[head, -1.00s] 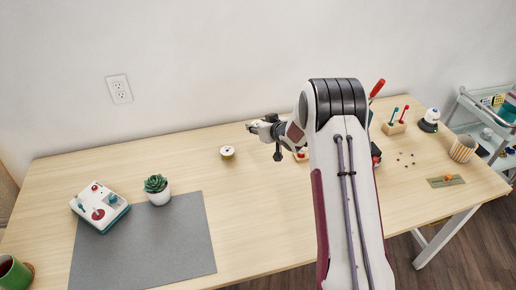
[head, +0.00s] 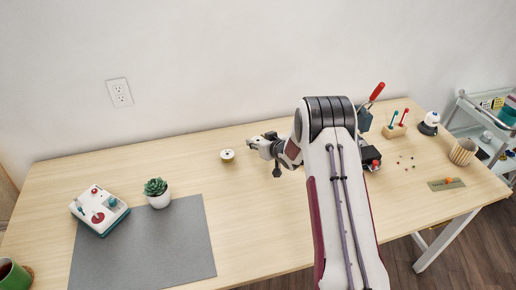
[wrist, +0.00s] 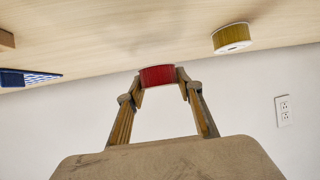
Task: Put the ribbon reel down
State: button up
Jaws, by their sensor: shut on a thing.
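My gripper (wrist: 158,77) is shut on a red ribbon reel (wrist: 157,75), held between its two fingertips in the wrist view. I cannot tell whether the red reel touches the table. In the head view my gripper (head: 251,144) is over the back middle of the table (head: 262,215); the red reel cannot be made out there. A second reel, yellow with white flanges (head: 227,156), stands on the table just left of my gripper. It also shows in the wrist view (wrist: 232,38), apart from the red reel.
A potted succulent (head: 157,193), a white-and-teal box with knobs (head: 99,210) and a grey mat (head: 150,250) are at left. A wooden holder (head: 394,130), small coloured beads, and a striped cup (head: 463,152) are at right. Table between mat and my arm is clear.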

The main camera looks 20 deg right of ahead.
jog(key=shift+f, duration=1.8)
jog(key=shift+f, duration=0.15)
jog(key=o, duration=1)
jog(key=shift+s+d+r, duration=0.15)
jog(key=shift+s+r, duration=0.35)
jog(key=shift+s, duration=0.05)
jog(key=shift+v, duration=5.35)
